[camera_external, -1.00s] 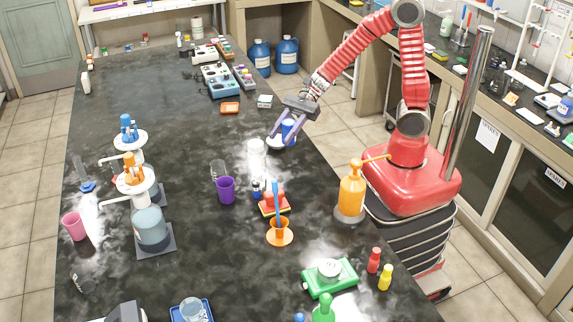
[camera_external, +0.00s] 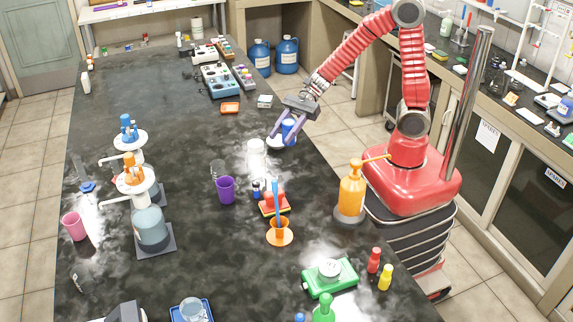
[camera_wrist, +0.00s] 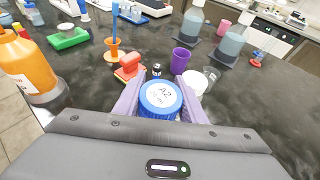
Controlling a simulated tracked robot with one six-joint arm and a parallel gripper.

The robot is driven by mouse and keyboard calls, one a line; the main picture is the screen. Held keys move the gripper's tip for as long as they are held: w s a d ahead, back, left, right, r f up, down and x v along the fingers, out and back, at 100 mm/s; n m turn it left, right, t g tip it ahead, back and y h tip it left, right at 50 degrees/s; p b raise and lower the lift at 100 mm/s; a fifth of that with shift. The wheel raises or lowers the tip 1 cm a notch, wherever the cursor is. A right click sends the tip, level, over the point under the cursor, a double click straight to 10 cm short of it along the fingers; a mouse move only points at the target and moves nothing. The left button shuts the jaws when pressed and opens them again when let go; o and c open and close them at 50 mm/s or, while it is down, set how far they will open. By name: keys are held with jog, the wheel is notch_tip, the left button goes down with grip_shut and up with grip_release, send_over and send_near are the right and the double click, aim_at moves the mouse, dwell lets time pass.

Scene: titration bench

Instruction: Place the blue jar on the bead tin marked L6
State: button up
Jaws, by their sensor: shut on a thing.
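My gripper (camera_external: 281,133) is shut on the blue jar (camera_external: 288,127), near the bench's right edge. In the wrist view the jar's lid (camera_wrist: 161,95) reads "A2", between my two purple fingers. A pale, low round thing (camera_external: 283,142) shows just below the jar in the external view; I cannot tell whether the jar touches it or whether it is a tin. A white cylinder (camera_external: 257,150) stands to the left of the jar, apart from it; it also shows in the wrist view (camera_wrist: 195,84). No L6 mark can be read in any view.
A purple cup (camera_external: 225,189), a red block (camera_external: 274,200) and an orange funnel-shaped holder (camera_external: 280,233) stand nearer the camera. An orange pump bottle (camera_external: 351,192) stands at the right edge. Boxes and an orange dish (camera_external: 230,108) lie behind.

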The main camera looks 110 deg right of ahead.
jog(key=w+a+f+n+g+y, duration=0.1)
jog(key=w+a+n+g+y, duration=0.15)
jog(key=a, duration=0.75)
notch_tip(320, 180, up, 8)
jog(key=n+g+y, duration=0.3)
jog(key=n+g, duration=0.5)
jog(key=n, duration=0.1)
send_over(329, 271)
jog(key=a, duration=0.3)
jog(key=shift+s+d+f+m, duration=0.2)
jog(key=shift+s+d+m, duration=0.05)
jog(key=shift+s, duration=0.1)
notch_tip(329, 271, down, 6)
jog(key=shift+f, duration=0.15)
jog(key=shift+f, duration=1.85)
